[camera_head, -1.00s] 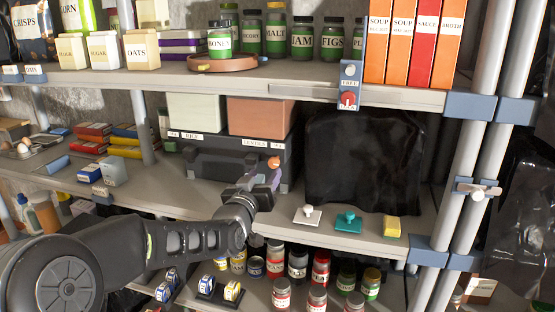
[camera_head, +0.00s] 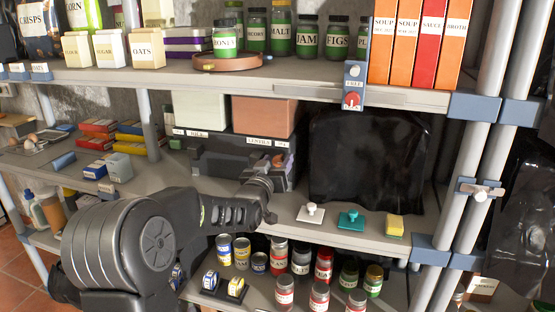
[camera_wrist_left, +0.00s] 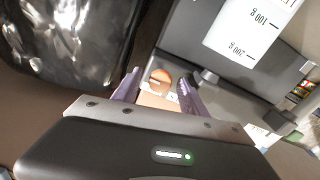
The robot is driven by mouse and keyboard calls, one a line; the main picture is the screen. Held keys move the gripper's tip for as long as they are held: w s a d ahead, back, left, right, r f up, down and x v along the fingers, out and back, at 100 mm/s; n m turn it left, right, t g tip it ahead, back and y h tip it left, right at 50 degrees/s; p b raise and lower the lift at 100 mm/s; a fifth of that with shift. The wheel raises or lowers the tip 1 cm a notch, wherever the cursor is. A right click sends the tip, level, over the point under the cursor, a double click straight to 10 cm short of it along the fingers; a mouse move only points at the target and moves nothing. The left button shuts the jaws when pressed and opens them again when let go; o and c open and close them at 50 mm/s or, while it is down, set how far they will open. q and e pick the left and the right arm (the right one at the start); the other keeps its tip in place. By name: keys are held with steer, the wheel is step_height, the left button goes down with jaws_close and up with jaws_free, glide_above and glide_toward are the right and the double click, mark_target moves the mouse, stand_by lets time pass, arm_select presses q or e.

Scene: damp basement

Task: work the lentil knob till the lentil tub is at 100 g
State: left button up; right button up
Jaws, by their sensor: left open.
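The lentil dispenser has a salmon-pink hopper (camera_head: 263,116) above a dark grey front with a label reading "LENTILS", on the middle shelf. In the left wrist view its round orange knob (camera_wrist_left: 160,77) shows between the purple fingertips. My left gripper (camera_wrist_left: 158,82) is open around the knob, with gaps visible at its sides; I cannot tell contact. In the head view my gripper (camera_head: 277,170) is in front of the dispenser and hides the knob. A white scale (camera_wrist_left: 247,28) marked 100 g and 200 g shows upside down on a dark box. I cannot see a lentil level.
A pale rice hopper (camera_head: 203,112) stands left of the lentil one. A black plastic sheet (camera_head: 366,160) hangs to the right. A white tool (camera_head: 311,212), a teal tool (camera_head: 350,219) and a yellow sponge (camera_head: 394,226) lie on the shelf's front right. Jars stand below.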

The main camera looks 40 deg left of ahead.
arm_select(q)
steer(key=shift+w+a, duration=0.1)
steer(key=shift+w, duration=0.25)
steer(key=shift+c, duration=0.5)
jaws_close()
